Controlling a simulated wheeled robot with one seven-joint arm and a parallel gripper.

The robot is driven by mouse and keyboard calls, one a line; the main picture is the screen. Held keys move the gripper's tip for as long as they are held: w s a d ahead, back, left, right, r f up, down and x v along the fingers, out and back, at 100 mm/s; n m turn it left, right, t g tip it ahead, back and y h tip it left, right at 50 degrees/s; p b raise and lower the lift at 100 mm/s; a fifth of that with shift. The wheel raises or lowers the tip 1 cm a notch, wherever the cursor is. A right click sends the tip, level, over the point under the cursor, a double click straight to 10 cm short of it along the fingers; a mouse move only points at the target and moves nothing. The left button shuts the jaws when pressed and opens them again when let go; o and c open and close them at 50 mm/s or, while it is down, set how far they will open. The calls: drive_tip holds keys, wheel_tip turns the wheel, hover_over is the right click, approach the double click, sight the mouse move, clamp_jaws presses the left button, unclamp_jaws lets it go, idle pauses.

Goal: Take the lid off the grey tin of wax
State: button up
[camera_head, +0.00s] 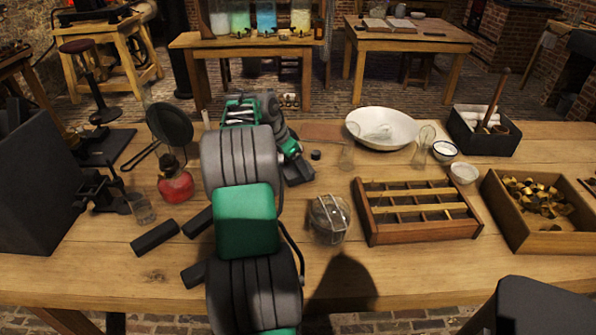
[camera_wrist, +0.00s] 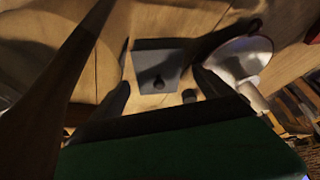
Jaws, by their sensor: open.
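The grey tin (camera_wrist: 150,52) shows in the wrist view as a squarish grey box with a small dark knob (camera_wrist: 158,83) on it. The lid appears to be on. My gripper (camera_wrist: 162,68) is open and empty, with one dark finger towards each side of the tin. I cannot tell how far above the tin the fingertips are. In the head view the tin (camera_head: 299,174) is a dark grey block on the workbench, partly hidden by my arm and gripper (camera_head: 291,158). No wax shows.
A small dark cylinder (camera_head: 316,155) stands just right of the tin. A white basin (camera_head: 368,122), a glass jar (camera_head: 329,218) and a wooden divided tray (camera_head: 365,225) are to the right. The front bench edge is clear.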

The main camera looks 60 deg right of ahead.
drive_tip(key=c, duration=1.4)
